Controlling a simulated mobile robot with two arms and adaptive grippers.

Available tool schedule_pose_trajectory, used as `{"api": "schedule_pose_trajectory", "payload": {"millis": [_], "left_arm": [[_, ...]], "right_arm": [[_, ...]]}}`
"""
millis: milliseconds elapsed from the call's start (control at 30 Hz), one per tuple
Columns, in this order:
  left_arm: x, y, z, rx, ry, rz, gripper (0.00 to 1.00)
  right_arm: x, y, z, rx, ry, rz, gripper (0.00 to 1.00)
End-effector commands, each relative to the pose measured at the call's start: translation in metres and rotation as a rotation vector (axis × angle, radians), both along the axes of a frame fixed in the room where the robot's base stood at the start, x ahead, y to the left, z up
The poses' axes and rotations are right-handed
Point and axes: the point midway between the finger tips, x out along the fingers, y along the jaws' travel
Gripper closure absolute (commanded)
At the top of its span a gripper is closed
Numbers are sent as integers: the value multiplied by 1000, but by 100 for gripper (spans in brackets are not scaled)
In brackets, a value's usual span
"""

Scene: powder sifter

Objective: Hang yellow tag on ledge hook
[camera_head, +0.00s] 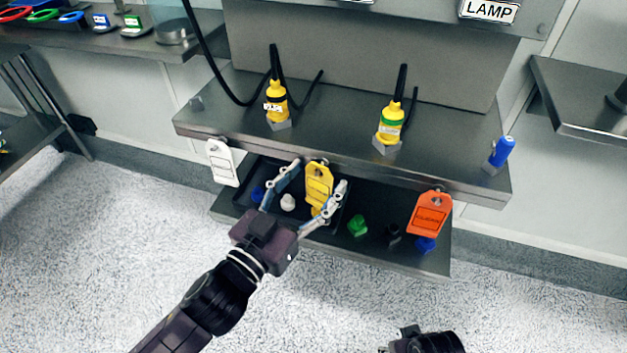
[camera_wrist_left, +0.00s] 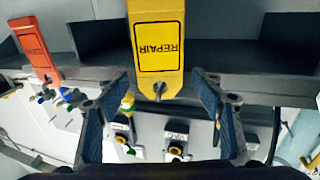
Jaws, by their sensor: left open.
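The yellow tag (camera_head: 318,188) hangs upright at the front edge of the ledge (camera_head: 225,122), with its hole at the top. In the left wrist view the yellow tag (camera_wrist_left: 158,40) reads REPAIR upside down, and a hook or pin shows at its hole. My left gripper (camera_head: 320,174) is open, with one finger on each side of the tag. The left wrist view shows gaps between the tag and both fingers of the gripper (camera_wrist_left: 161,88). Whether the hook passes fully through the hole is hard to tell.
A white tag (camera_head: 222,162) and an orange tag (camera_head: 430,213) hang along the same edge. Yellow bottles (camera_head: 277,102) (camera_head: 390,122) and a blue item (camera_head: 501,151) stand on the ledge. A lower shelf holds a dark tray and small coloured parts, including a green one (camera_head: 357,226).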

Motion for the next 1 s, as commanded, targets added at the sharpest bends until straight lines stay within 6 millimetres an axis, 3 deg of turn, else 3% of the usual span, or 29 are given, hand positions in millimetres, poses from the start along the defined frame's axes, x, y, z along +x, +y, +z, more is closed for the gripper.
{"api": "schedule_pose_trajectory", "payload": {"millis": [267, 1000], "left_arm": [[-12, 8, -2, 0, 4, 0, 39], [-91, 59, -5, -1, 3, 2, 39]], "right_arm": [[-2, -1, -1, -1, 3, 2, 60], [-2, 0, -1, 0, 4, 0, 60]]}}
